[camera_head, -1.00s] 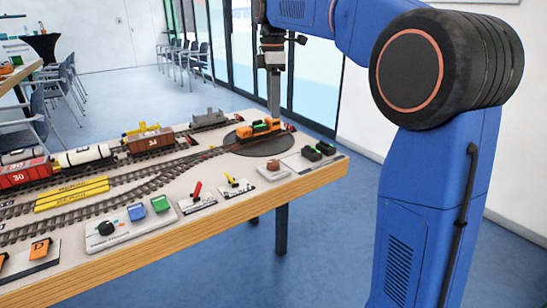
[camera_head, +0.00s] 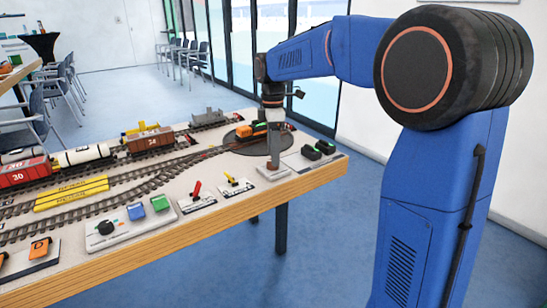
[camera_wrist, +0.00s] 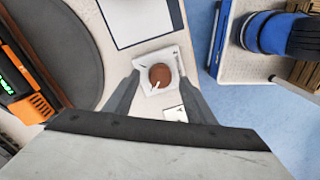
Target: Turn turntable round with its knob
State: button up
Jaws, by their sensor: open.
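The turntable is a dark grey disc (camera_head: 237,146) set in the table's far right end; its edge also shows at the left of the wrist view (camera_wrist: 75,40). An orange locomotive (camera_head: 250,130) stands on its track. The knob is a round brown knob with a white pointer on a white plate; it shows in the wrist view (camera_wrist: 160,75). My gripper (camera_wrist: 160,88) is open above the knob, with one finger on each side of it in the picture. In the head view my gripper (camera_head: 273,160) points straight down and mostly hides the knob. Contact is not clear.
Green and black buttons (camera_head: 318,150) stand right of the knob. Left of it are a yellow lever (camera_head: 235,181), a red lever (camera_head: 196,188) and a control box (camera_head: 120,225). Wagons (camera_head: 85,156) stand on tracks farther left. The table's wooden front edge (camera_head: 220,215) is close by.

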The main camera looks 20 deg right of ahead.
jog(key=shift+s+f, duration=0.1)
jog(key=shift+f, duration=0.9)
jog(key=c, duration=1)
jog(key=shift+c, duration=0.2)
